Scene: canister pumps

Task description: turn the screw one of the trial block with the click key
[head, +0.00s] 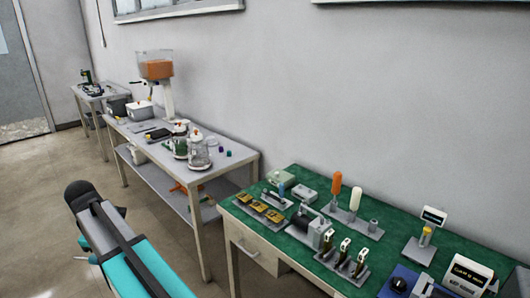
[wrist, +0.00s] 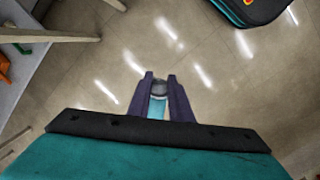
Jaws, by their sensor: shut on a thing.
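My gripper (wrist: 159,92) shows in the wrist view, over the bare floor and away from the benches. Its two dark fingers are shut on a light-blue handle with a grey end (wrist: 158,101), which looks like the click key. Most of it is hidden between the fingers. In the head view I see my teal arm, but cannot make out the gripper. On the green bench (head: 312,269) stands a rack with an orange handle (head: 337,184), a white handle (head: 355,198) and an empty-looking grey holder (head: 373,226). I cannot tell which thing is the trial block; its screws are too small to see.
The green bench also holds a strip with brass pieces (head: 259,209), a grey motor-like unit (head: 318,229), several upright pieces in a row and a lit display (head: 469,272). A grey bench (head: 232,165) with glass canisters stands farther left. The floor at left is clear.

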